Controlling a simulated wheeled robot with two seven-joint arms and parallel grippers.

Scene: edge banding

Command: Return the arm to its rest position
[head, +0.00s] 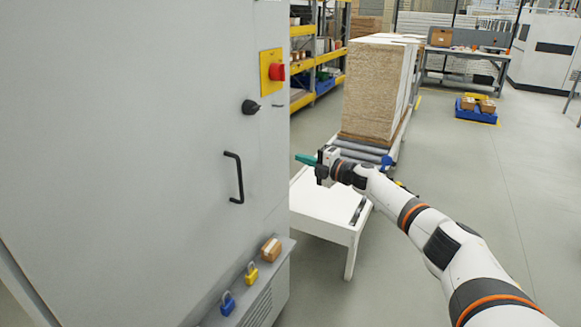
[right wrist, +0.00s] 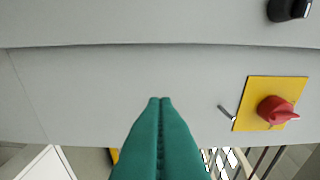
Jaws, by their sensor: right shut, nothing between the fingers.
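My right arm reaches in from the lower right of the head view. Its gripper (head: 306,159) has green fingers, shut and empty, pointing left toward the grey cabinet's right edge, above a white table. In the right wrist view the closed green fingertips (right wrist: 160,100) show in front of the grey cabinet face, with nothing between them. My left gripper is not in view.
The grey cabinet (head: 120,130) has a red switch (head: 277,72) on a yellow plate, a black knob (head: 250,107) and a black handle (head: 236,178).

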